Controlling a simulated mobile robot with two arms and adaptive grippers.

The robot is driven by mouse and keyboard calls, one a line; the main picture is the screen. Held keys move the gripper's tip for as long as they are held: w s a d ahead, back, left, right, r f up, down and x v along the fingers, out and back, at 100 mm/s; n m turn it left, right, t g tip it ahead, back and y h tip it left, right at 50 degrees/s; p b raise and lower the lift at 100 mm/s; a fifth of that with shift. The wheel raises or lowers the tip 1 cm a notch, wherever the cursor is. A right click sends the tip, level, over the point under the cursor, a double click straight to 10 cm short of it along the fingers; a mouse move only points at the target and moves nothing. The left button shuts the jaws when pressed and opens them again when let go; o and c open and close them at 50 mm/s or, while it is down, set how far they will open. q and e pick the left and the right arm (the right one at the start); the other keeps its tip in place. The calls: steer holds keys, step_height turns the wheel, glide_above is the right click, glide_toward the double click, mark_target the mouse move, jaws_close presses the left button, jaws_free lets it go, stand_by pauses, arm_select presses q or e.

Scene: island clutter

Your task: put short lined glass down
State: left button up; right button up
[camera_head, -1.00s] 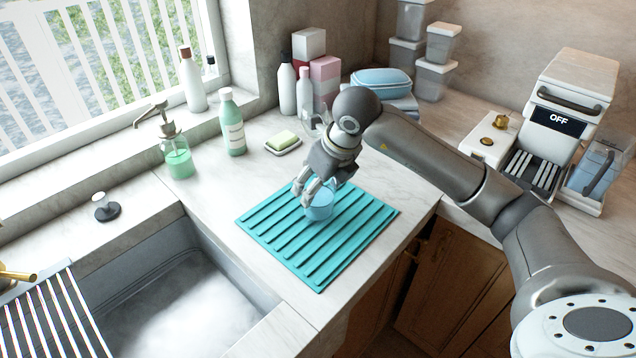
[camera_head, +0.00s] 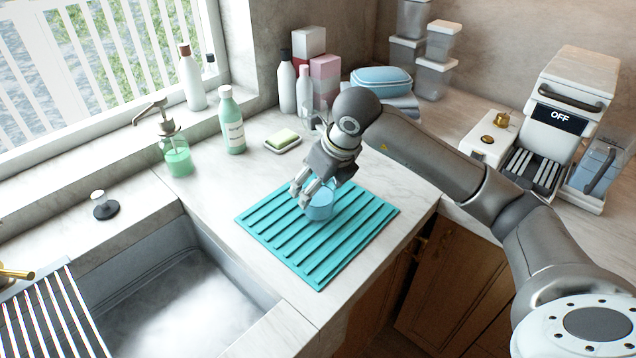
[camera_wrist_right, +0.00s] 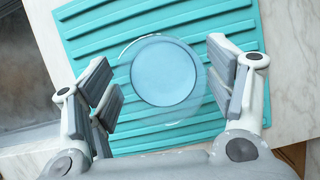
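The short lined glass (camera_head: 320,207) is a small, clear bluish tumbler standing on the ribbed turquoise drying mat (camera_head: 355,232). The right wrist view looks down on the round glass (camera_wrist_right: 165,72) upright on the mat (camera_wrist_right: 165,20). My right gripper (camera_head: 308,196) is low over the mat at the glass. In the right wrist view the fingers of my right gripper (camera_wrist_right: 165,82) are spread on either side of the glass, with small gaps showing. In the head view the fingers and hand hide part of the glass. My left gripper is not in view.
The sink (camera_head: 190,300) lies left of the mat. A soap dish (camera_head: 283,142), green bottle (camera_head: 231,122) and soap dispenser (camera_head: 175,150) stand behind it. A coffee machine (camera_head: 560,120) stands at the right. The mat's front part is clear.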

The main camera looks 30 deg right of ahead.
steer(key=shift+o, duration=0.6)
steer(key=v, duration=1.2)
steer(key=shift+f, duration=0.1)
